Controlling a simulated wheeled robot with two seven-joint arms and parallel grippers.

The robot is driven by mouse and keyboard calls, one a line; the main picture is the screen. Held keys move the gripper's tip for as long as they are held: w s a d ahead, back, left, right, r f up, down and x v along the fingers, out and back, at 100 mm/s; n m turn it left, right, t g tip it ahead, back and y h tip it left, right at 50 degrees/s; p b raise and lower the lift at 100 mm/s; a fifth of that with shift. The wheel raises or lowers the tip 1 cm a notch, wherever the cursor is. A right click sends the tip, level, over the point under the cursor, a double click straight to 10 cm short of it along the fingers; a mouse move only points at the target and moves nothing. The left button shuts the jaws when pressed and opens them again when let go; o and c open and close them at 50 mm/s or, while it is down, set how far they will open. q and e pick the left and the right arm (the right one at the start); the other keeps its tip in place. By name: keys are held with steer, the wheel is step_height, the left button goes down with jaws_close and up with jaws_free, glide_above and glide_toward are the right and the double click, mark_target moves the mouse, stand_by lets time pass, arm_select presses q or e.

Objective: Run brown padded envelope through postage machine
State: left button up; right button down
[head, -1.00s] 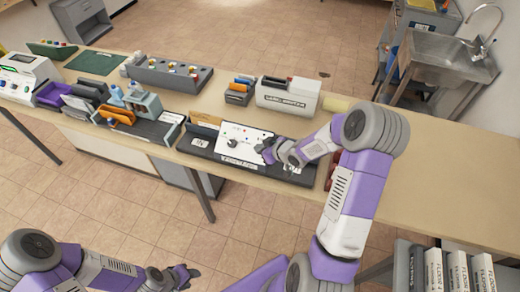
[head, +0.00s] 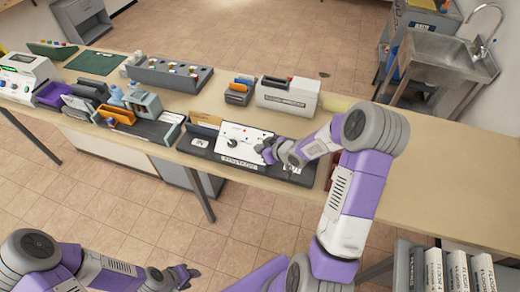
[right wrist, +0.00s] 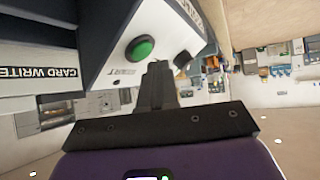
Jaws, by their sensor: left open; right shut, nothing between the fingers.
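A white machine (head: 243,140) with a dark dial sits on a black base on the long table. In the right wrist view a white machine face carries a round green button (right wrist: 140,48). My right gripper (head: 266,155) is at the machine's right end. In the right wrist view its shut, empty fingers (right wrist: 157,75) point at this face just below the button; I cannot tell whether they touch it. A flat brown piece (head: 205,119), possibly the padded envelope, shows at the machine's back left. My left gripper (head: 188,275) is open, low in front of the table.
A grey-and-white box (head: 288,95) and a small pen holder (head: 239,92) stand behind the machine. A grey rack (head: 168,75) and a tray of stationery (head: 130,115) are to the left. The table's right part (head: 440,170) is clear. A sink (head: 440,58) stands beyond.

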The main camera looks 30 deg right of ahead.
steer(key=shift+w+d+f, duration=0.2)
steer(key=shift+f, duration=0.15)
